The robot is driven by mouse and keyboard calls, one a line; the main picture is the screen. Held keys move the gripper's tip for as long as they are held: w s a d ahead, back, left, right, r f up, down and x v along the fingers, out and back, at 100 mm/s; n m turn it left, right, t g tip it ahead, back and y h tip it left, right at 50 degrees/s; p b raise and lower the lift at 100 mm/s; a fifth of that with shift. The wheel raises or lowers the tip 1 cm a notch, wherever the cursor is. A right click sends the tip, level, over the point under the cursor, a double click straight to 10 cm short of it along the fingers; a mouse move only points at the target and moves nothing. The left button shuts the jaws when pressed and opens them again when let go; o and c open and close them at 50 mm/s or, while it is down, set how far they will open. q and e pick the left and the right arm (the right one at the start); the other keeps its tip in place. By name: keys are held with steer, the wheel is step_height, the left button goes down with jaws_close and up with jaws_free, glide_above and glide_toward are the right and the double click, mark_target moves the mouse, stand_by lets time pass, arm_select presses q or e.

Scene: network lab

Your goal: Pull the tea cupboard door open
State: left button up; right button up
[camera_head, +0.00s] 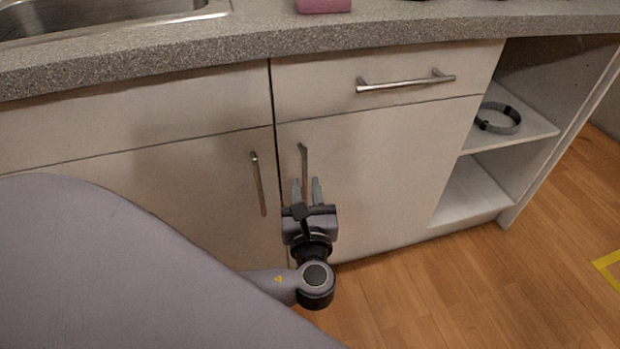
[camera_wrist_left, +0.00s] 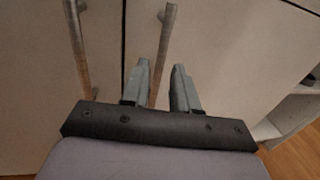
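Two white cupboard doors are shut side by side under the counter. The left door (camera_head: 190,190) has a vertical bar handle (camera_head: 258,184), and the right door (camera_head: 385,165) has one (camera_head: 303,160). I cannot tell from any label which is the tea cupboard. My left gripper (camera_head: 306,182) is open in front of the right door, at its handle's lower part. In the left wrist view, that handle (camera_wrist_left: 167,35) runs down between the open fingers (camera_wrist_left: 161,68); I see no grip on it. The left door's handle (camera_wrist_left: 76,42) lies left of the fingers. My right gripper is not in view.
A drawer (camera_head: 390,80) with a horizontal handle (camera_head: 405,81) is shut above the right door. The speckled counter (camera_head: 270,35) overhangs the doors. Open shelves (camera_head: 510,137) at the right hold a grey ring-shaped object (camera_head: 498,118). The wooden floor (camera_head: 460,290) is clear at right.

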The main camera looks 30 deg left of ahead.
mark_target(305, 176)
arm_select(q)
steer(key=shift+b+x, duration=0.55)
steer(key=shift+x, duration=1.8)
jaws_close()
steer(key=shift+s+d, duration=0.1)
